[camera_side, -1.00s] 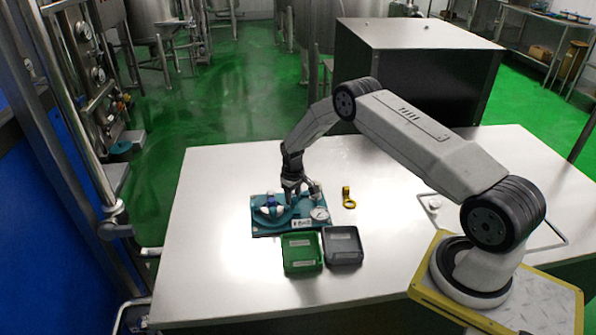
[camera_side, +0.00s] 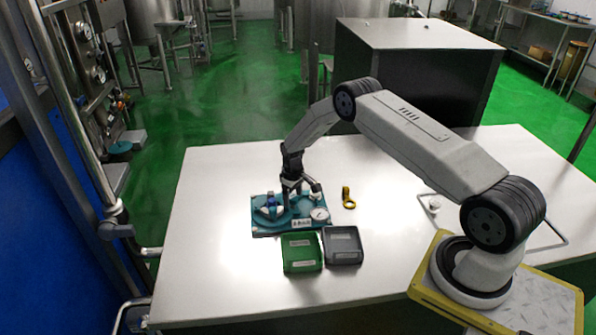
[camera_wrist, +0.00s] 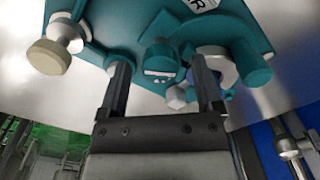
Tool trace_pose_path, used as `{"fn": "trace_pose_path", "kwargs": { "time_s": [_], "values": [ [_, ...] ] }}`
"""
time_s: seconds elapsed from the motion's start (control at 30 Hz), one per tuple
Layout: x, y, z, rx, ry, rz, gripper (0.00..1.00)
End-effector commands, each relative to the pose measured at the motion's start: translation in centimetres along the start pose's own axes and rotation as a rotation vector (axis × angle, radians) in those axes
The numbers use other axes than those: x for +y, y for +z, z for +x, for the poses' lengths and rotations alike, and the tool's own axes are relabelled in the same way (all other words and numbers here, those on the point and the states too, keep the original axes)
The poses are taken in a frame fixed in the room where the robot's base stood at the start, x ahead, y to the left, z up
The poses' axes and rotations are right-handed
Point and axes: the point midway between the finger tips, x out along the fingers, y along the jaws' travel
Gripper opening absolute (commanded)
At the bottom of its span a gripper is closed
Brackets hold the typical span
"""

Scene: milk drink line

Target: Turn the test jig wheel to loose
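The teal test jig (camera_side: 262,231) lies on the pale table. It carries a white round gauge (camera_side: 319,214) and a white and blue round part at its left. In the wrist view the jig (camera_wrist: 120,22) fills the top, with a metal knob (camera_wrist: 50,55) at left and a ring-shaped part at right. My gripper (camera_side: 297,190) points down over the middle of the jig. In the wrist view its two fingers (camera_wrist: 160,72) stand well apart, with a teal block and a small hex-shaped grey piece seen between them. I cannot tell which part is the wheel or whether a finger touches it.
A green tray (camera_side: 302,268) and a dark grey tray (camera_side: 343,258) sit in front of the jig. A yellow ring-shaped item (camera_side: 348,198) lies to its right. The table (camera_side: 215,190) is clear to the left of the jig.

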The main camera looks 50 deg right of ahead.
Motion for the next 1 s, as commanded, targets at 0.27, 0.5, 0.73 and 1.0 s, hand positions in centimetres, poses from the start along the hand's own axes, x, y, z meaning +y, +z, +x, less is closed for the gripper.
{"fn": "trace_pose_path", "kwargs": {
  "time_s": [0.27,0.5,0.73,1.0],
  "values": [
    [0.0,0.0,-0.3,-0.001,0.000,0.001,0.84],
    [0.0,0.0,-1.9,0.001,0.000,0.001,0.84],
    [0.0,0.0,-4.5,0.001,0.000,0.001,0.84],
    [0.0,0.0,-7.1,0.001,0.000,0.000,0.84]
  ]
}}
